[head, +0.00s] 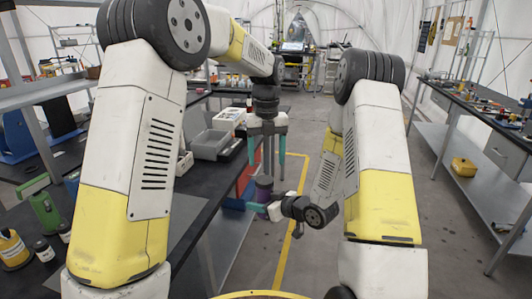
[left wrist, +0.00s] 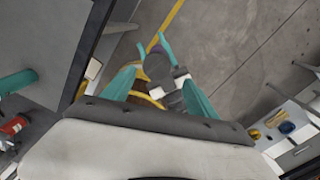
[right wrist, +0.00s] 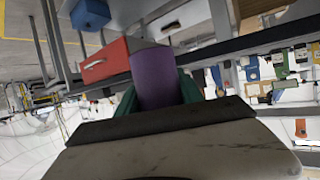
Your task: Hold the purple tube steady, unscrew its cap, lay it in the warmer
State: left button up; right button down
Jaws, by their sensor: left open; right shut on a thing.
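The purple tube (head: 264,188) is upright in my right gripper (head: 262,207), beside the left table's edge. It also shows between the teal fingers in the right wrist view (right wrist: 160,78). My left gripper (head: 267,150) points down above the tube, its teal fingers apart and nothing between them. In the left wrist view, the fingers of my left gripper (left wrist: 165,92) are spread, with my dark right gripper visible below them. I cannot make out the cap apart from the tube. I cannot identify the warmer in these views.
Grey bins (head: 211,144) and a white rack (head: 229,118) stand on the black left table. The floor aisle is open, and a right bench (head: 485,107) carries tools.

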aim_at(267, 179)
pick_arm(q)
notch_tip(267, 179, down, 7)
jog(key=shift+r, duration=0.15)
